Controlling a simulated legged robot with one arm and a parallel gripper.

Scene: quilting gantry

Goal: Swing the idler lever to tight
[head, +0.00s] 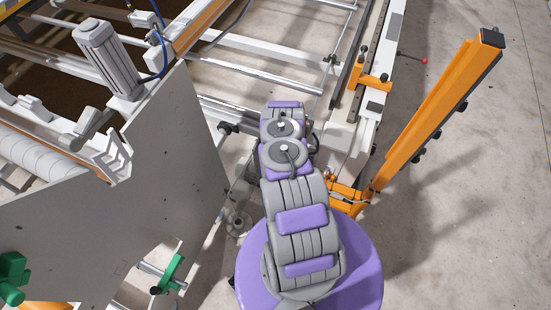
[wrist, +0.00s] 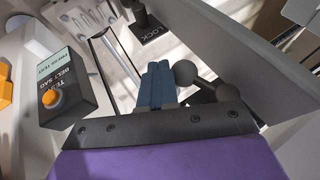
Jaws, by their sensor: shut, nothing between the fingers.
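My gripper (wrist: 158,72) shows in the wrist view with its dark blue fingers shut together and nothing between them. A dark grey lever with a ball knob (wrist: 186,72) is just right of the fingertips and runs toward a second rounded end, partly behind the gripper's body. It looks like the idler lever; I cannot tell whether the fingers touch it. No tight mark is readable. In the head view my arm hides the gripper and the lever.
A dark box (wrist: 66,95) lettered for a belt sag test, with an orange button, stands left of the fingers. A black post on a LOCK plate (wrist: 150,30) is beyond them. A grey panel (wrist: 235,50) slants along the right. An orange post (head: 440,105) stands right of my arm.

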